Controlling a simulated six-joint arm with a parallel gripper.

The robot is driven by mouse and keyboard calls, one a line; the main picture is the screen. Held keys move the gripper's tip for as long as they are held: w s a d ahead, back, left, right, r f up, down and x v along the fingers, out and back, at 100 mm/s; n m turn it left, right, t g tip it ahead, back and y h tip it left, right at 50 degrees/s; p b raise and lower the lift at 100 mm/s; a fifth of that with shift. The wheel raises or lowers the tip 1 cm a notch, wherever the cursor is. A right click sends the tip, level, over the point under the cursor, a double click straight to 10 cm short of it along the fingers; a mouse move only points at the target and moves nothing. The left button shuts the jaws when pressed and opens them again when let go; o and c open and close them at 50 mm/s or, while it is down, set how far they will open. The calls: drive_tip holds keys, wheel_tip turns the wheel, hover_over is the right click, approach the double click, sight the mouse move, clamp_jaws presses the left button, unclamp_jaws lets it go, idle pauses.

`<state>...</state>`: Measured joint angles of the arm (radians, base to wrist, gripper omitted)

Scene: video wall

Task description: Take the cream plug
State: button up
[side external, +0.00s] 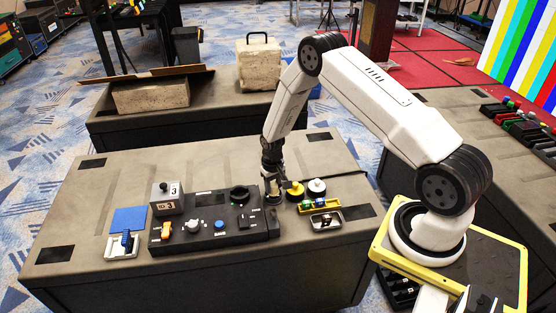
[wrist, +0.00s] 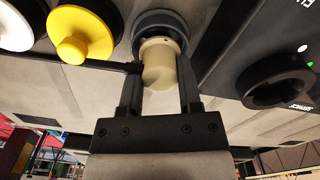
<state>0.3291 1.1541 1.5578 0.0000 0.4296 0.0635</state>
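The cream plug (wrist: 159,66) is a short, rounded cylinder with a wider collar, on a dark grey round base (wrist: 160,20). It lies between the two fingers of my gripper (wrist: 160,82) in the wrist view. A finger runs close along each side of it. I cannot tell whether the fingers press on it. In the side external view my gripper (side external: 274,187) points down low over the table, left of the yellow plug (side external: 295,188), and largely hides the cream plug.
The yellow plug and a white plug (side external: 316,186) stand close to the right of my gripper. A black control panel (side external: 215,222) with a dark ring socket (side external: 240,193) is close on its left. A yellow tray (side external: 319,206) and a metal tray (side external: 327,221) lie in front.

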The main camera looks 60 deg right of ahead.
sight(273, 184)
drive_tip(key=shift+c, duration=1.1)
drive_tip(key=shift+r, duration=0.25)
drive_tip(key=shift+r, duration=2.5)
